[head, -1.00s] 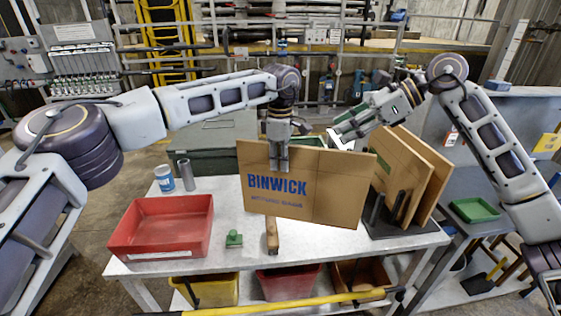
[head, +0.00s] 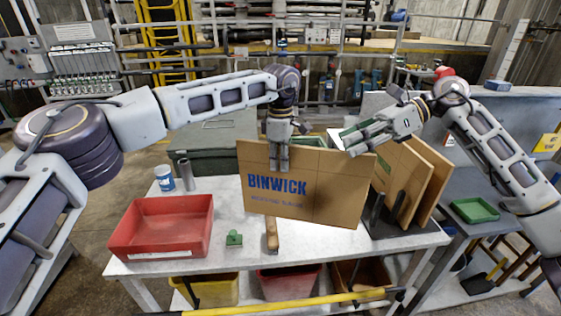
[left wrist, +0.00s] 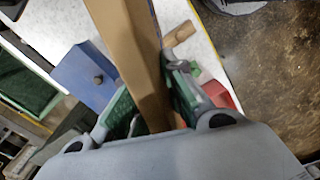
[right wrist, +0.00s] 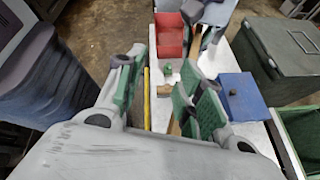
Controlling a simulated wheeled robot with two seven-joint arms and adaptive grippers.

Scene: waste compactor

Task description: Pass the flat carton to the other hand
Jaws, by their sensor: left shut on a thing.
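The flat carton (head: 315,192), brown with blue BINWICK lettering, hangs upright over the white table in the head view. My left gripper (head: 279,158) is shut on its top edge, left of the middle. In the left wrist view the carton (left wrist: 130,50) runs edge-on between the left fingers. My right gripper (head: 350,142) is near the carton's upper right corner; its fingers are spread apart in the right wrist view (right wrist: 158,75). I cannot tell whether any carton edge lies between them.
A red tray (head: 160,225), a green block (head: 234,239) and a blue-white can (head: 164,178) are on the table (head: 210,195). A rack (head: 385,228) holding brown panels (head: 425,165) stands right of the carton. A blue box (right wrist: 243,97) shows in the right wrist view.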

